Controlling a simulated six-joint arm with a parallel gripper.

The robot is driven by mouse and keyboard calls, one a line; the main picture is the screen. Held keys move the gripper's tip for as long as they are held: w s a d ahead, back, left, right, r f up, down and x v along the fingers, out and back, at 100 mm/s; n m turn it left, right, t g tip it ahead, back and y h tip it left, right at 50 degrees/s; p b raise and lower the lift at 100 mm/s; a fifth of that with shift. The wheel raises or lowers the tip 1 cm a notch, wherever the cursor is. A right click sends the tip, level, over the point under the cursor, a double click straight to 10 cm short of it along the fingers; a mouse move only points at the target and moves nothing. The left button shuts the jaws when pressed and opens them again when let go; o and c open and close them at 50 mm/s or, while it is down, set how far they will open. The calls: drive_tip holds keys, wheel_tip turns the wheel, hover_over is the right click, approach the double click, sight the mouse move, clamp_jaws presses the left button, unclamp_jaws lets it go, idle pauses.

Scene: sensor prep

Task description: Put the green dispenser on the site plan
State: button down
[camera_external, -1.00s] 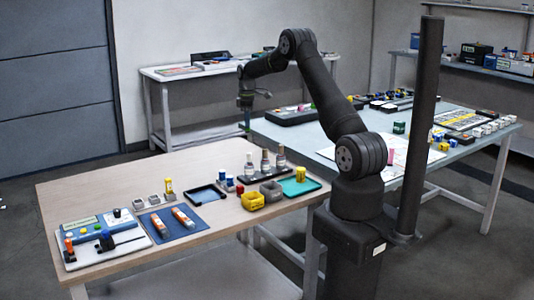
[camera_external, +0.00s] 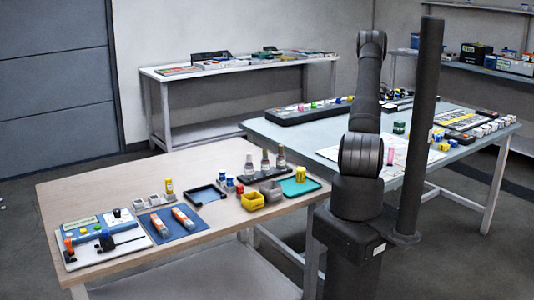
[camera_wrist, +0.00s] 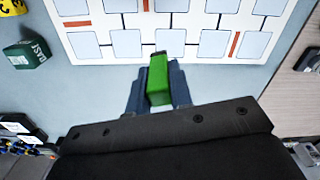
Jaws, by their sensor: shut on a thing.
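My gripper (camera_wrist: 155,95) is shut on the green dispenser (camera_wrist: 158,78) in the wrist view. The dispenser is a narrow green block with a dark end pointing away from me. The site plan appears to be the white sheet (camera_wrist: 126,42) printed with pale blue squares and red bars. The dispenser's far end overlaps the sheet's near edge in this view; its height above the sheet cannot be told. In the external view, part of a white sheet (camera_external: 328,153) shows on the grey-blue table behind my arm. My gripper and the dispenser are hidden there.
A dark green cube (camera_wrist: 28,53) sits left of the sheet, with a yellow block (camera_wrist: 13,6) beyond it. The wooden table (camera_external: 130,185) holds bottles, trays and tools. A dark rack (camera_external: 310,111) stands at the far side of the grey-blue table.

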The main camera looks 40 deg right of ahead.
drive_tip(key=s+d+m, duration=0.2)
drive_tip(key=s+d, duration=0.3)
drive_tip(key=s, duration=0.4)
drive_tip(key=s+d+m, duration=0.1)
drive_tip(key=s+d, duration=0.5)
drive_tip(key=s, duration=0.2)
approach(391, 143)
drive_tip(key=shift+s+a+f, duration=0.1)
drive_tip(key=shift+s+a, duration=0.1)
drive_tip(key=shift+f, duration=2)
drive_tip(key=shift+f, duration=0.2)
drive_tip(key=c, duration=1.3)
unclamp_jaws()
drive_tip(key=shift+r, duration=0.1)
